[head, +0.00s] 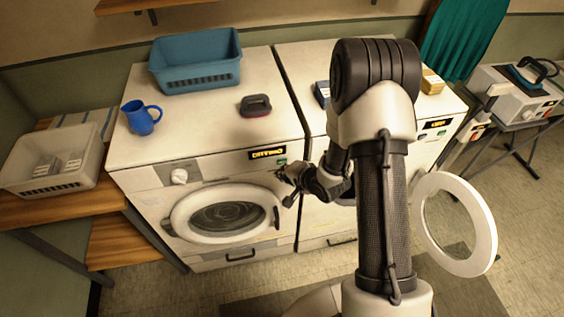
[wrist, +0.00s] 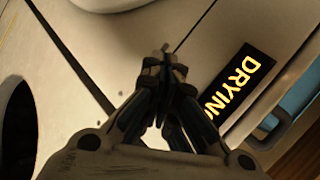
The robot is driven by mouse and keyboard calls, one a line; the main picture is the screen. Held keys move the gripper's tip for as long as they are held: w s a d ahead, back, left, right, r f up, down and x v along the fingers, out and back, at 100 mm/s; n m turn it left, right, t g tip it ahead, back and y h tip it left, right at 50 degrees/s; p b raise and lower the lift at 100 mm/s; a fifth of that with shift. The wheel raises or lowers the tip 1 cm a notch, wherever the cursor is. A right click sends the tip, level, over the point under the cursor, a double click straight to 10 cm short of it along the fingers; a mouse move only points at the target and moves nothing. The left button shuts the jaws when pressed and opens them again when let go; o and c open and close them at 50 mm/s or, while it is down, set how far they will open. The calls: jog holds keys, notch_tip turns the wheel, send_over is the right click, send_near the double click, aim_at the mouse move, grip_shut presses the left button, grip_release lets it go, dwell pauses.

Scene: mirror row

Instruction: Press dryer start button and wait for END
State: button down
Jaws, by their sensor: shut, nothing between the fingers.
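The dryer (head: 150,212) is the left white machine, with its round door (head: 182,222) shut. Its display (head: 267,153) is lit in yellow, and in the wrist view the display (wrist: 243,82) reads "DRYIN", the rest hidden behind my gripper. A small green button (head: 282,162) sits just below the display's right end in the head view. My gripper (head: 281,174) is shut and empty, with its tips close to the panel beside the button. In the wrist view my gripper (wrist: 165,48) points at the pale panel; I cannot tell whether it touches, and no button shows there.
The right machine's round door (head: 482,222) stands open into the room. A white basket (head: 30,178) is on the wooden bench at left.

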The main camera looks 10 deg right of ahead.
jog(key=shift+s, duration=0.1)
jog(key=s, duration=0.4)
jog(key=shift+s, duration=0.4)
dwell(0.7)
jog(key=s+d+r+n+g+h+b, duration=0.1)
jog(key=s+d+r+n+h, duration=0.15)
jog(key=r, duration=0.65)
jog(key=s+d+r+n+g+h+b, duration=0.1)
jog(key=s+d+r+n+h, duration=0.15)
jog(key=r, duration=0.75)
jog(key=s+a+r+n+g, duration=0.1)
jog(key=s+a+r+n, duration=0.1)
jog(key=s, duration=0.8)
jog(key=s+a+r+n+g+y+b, duration=0.1)
jog(key=s+r+n, duration=0.3)
jog(key=s, duration=0.6)
notch_tip(320, 180, up, 2)
jog(key=shift+s+a+r, duration=0.1)
jog(key=shift+s+a, duration=0.2)
jog(key=shift+a, duration=0.3)
